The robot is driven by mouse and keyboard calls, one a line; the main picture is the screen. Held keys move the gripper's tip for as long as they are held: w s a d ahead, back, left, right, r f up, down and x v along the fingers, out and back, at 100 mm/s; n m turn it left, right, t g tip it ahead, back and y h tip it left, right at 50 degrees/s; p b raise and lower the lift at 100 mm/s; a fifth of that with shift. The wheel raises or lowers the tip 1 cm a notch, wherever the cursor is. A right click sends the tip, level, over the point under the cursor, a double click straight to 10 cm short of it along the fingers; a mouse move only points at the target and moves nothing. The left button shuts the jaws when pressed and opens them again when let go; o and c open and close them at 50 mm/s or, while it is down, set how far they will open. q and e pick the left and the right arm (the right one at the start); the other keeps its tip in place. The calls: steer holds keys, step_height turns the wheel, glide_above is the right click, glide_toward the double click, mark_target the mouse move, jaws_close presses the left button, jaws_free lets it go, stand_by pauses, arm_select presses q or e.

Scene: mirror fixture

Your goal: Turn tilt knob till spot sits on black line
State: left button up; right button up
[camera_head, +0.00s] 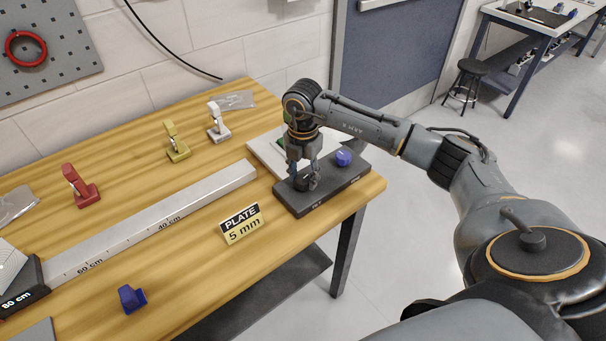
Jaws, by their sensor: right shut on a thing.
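A dark fixture block (325,192) sits at the right end of the wooden table, with small white lettering on its front edge. A black knob (301,183) stands on its left part, by the lettering that seems to read "TILT". A blue knob (343,158) stands on its right part. My right gripper (303,178) points down over the block and is shut on the black knob, its fingers partly covering it. I cannot make out a spot or black line. My left gripper is out of view.
A long metal rail (150,222) with cm marks runs across the wooden table (190,262). A "PLATE 5 mm" sign (241,224) stands before the block. Red (80,187), yellow (176,143), white (218,123) and blue (131,298) holders stand about. The table's right edge is close to the block.

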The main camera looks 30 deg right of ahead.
mark_target(303, 178)
steer(key=o, duration=1.1)
steer(key=shift+o, duration=0.2)
step_height(303, 178, up, 12)
